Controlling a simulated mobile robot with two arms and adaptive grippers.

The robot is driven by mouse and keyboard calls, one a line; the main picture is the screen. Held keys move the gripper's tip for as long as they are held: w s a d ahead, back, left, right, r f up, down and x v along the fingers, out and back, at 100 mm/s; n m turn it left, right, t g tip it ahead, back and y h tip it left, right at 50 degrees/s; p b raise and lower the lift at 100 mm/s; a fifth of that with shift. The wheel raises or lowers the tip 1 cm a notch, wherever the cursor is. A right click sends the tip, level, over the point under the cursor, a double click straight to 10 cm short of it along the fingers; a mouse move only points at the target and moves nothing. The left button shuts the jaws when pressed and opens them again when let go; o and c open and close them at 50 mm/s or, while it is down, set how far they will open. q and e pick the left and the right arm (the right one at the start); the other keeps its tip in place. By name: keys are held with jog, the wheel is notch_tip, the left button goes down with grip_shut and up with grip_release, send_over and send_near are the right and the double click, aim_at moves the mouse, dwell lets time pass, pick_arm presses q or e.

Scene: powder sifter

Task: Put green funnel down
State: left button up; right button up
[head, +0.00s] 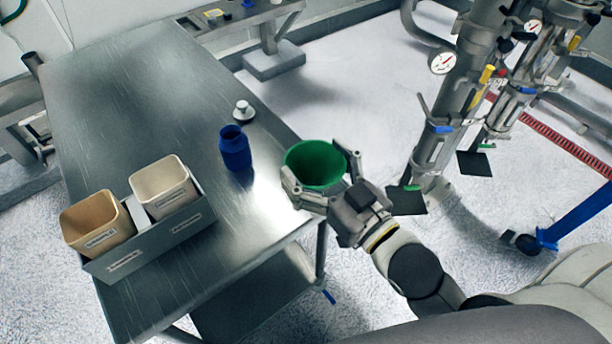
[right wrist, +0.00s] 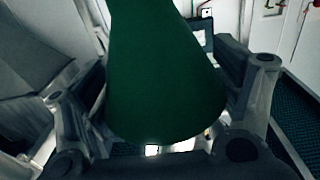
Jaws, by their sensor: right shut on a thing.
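The green funnel (head: 316,164) is held at the right edge of the steel table (head: 150,85), its wide mouth facing up in the head view. My right gripper (head: 318,178) is shut on it, with one finger on each side. In the right wrist view the funnel (right wrist: 165,75) fills the middle between the gripper's fingers (right wrist: 160,120). Whether the funnel touches the table cannot be told. My left gripper is not in view.
A blue bottle (head: 235,150) and a small white-and-grey stopper-like piece (head: 243,111) stand left of the funnel. A grey holder (head: 150,242) with a tan bin (head: 97,224) and a cream bin (head: 164,187) sits at the front left. The table's far part is clear. Pipework (head: 455,95) stands at the right.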

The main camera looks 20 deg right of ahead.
aim_at(309, 154)
jog(key=shift+w+d+f+b, duration=0.1)
jog(key=shift+w+f+b, duration=0.35)
jog(key=shift+w+b, duration=0.15)
jog(key=shift+w+d+f+b, duration=0.1)
jog(key=shift+w+f+b, duration=0.3)
jog(key=shift+w+b, duration=0.2)
jog(key=w+b, duration=0.1)
jog(key=b, duration=0.1)
jog(key=w+f+b, duration=0.1)
jog(key=w+b, duration=0.1)
jog(key=b, duration=0.1)
jog(key=shift+d+f, duration=0.15)
jog(key=shift+f, duration=0.05)
jog(key=shift+w+d+f+b, duration=0.15)
jog(key=shift+w+f+b, duration=0.65)
jog(key=shift+f+b, duration=0.25)
jog(key=w+f, duration=0.1)
jog(key=f, duration=0.1)
jog(key=w+f, duration=0.1)
jog(key=f, duration=0.1)
jog(key=w+f, duration=0.1)
jog(key=f, duration=0.1)
jog(key=shift+w+d, duration=0.2)
jog(key=shift+d, duration=0.05)
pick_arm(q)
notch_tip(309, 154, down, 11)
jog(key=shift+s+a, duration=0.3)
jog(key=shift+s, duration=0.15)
pick_arm(e)
jog(key=shift+f, duration=0.15)
